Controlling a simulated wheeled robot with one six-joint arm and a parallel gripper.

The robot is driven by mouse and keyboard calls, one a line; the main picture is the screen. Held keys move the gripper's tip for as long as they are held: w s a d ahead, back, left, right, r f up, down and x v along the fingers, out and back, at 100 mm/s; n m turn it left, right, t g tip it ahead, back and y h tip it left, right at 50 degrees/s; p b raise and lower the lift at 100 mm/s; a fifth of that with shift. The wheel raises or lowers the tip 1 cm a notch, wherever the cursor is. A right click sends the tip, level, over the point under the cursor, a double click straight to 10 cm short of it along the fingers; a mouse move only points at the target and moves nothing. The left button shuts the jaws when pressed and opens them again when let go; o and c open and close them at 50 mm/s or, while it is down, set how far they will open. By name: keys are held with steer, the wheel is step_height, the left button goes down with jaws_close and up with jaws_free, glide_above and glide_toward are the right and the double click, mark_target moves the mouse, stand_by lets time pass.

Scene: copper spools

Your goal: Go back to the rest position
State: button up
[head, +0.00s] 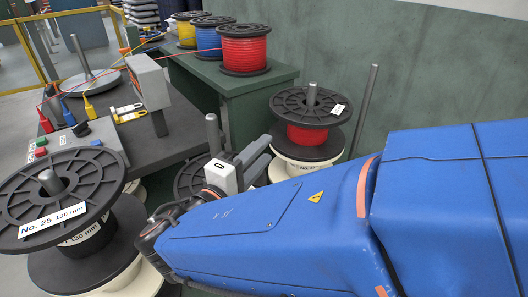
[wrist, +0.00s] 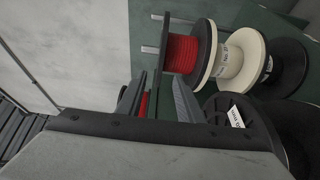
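My gripper (head: 262,162) is in the middle of the head view, at the end of my blue arm, near a bare upright rod (head: 213,132). Its two grey fingers stand apart with a gap between them. In the wrist view my gripper (wrist: 160,95) also shows this gap, with nothing clearly held. A thin red strip shows beyond the fingers there; I cannot tell what it belongs to. A stack with a red spool (head: 307,135) on top stands just beyond my gripper. The red spool also shows in the wrist view (wrist: 181,54).
A black spool (head: 52,197) labelled No. 25 tops a stack at the front left. A control box (head: 72,140) and a grey upright unit (head: 149,83) stand on the dark table. Yellow, blue and red spools (head: 244,48) line the green bench (head: 275,78). A green wall closes the right.

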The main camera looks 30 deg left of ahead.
steer(key=w+d+f+m+g+h, duration=0.1)
steer(key=w+d+m+g+h, duration=0.3)
steer(key=w+d, duration=0.85)
steer(key=w+d+f+m+g+h, duration=0.1)
steer(key=d+f+m+g, duration=0.15)
steer(key=d, duration=0.85)
steer(key=w+d+f+m+g+h, duration=0.1)
steer(key=d+g+h, duration=0.15)
steer(key=d, duration=0.85)
steer(key=s+d+f+m+g+y, duration=0.1)
steer(key=s+d+f+m+g, duration=0.15)
steer(key=d, duration=0.45)
steer(key=s+d+f+m+g+y, duration=0.1)
steer(key=s+d+g, duration=0.15)
steer(key=d, duration=0.35)
steer(key=s+d+f+m+y, duration=0.2)
steer(key=s+d+m+y, duration=0.3)
steer(key=s, duration=0.5)
steer(key=d+m, duration=0.2)
steer(key=shift+s+d+f+t, duration=0.2)
steer(key=shift+s+d+t, duration=0.15)
steer(key=shift+d+t, duration=0.05)
